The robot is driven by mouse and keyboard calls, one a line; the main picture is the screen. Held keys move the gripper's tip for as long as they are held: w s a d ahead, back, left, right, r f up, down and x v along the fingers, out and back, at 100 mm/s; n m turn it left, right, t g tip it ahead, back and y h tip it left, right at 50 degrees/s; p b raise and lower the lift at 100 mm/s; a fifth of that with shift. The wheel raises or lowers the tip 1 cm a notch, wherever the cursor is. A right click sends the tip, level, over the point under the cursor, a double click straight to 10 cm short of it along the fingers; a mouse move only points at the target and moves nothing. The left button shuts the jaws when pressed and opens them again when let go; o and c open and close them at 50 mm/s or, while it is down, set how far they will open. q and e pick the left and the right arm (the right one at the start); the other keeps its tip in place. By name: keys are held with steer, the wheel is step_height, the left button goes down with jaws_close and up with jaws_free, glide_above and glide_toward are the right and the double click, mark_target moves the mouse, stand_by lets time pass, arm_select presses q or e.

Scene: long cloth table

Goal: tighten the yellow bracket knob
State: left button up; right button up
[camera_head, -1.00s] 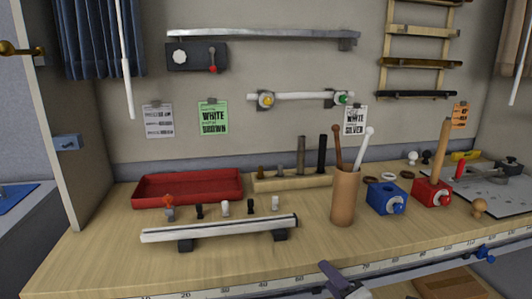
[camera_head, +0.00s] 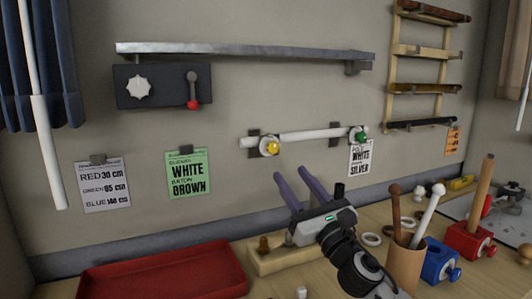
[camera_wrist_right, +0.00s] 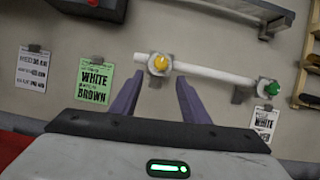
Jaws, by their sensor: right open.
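The yellow bracket knob (camera_head: 271,147) sits on the wall bracket at the left end of a white rod (camera_head: 312,138). A green knob (camera_head: 360,136) is on the bracket at the rod's right end. My right gripper (camera_head: 296,184) is open and empty, below the yellow knob in the head view, its purple fingers pointing up toward the wall. In the right wrist view the yellow knob (camera_wrist_right: 159,61) shows beyond the fingers, above the gap between them and apart from them. My left gripper is not in view.
A grey shelf (camera_head: 240,54) and a black box with a dial (camera_head: 138,87) are on the wall above. Paper notes hang on both sides of the rod. Below are a red tray (camera_head: 165,277), a wooden cup with sticks (camera_head: 405,268) and a blue block (camera_head: 438,262).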

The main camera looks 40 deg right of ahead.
mark_target(274, 151)
steer(key=p+x, duration=0.1)
steer(key=x, duration=0.6)
steer(key=shift+w+d+r+p, duration=0.15)
steer(key=shift+w+r+p, duration=0.15)
steer(key=shift+p, duration=0.1)
steer(key=shift+w+r, duration=0.1)
steer(key=shift+w, duration=0.15)
steer(key=shift+w+d, duration=0.1)
steer(key=shift+w, duration=0.15)
steer(key=c, duration=1.1)
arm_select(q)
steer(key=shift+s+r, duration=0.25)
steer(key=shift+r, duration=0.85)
arm_select(e)
steer(key=shift+o, duration=0.2)
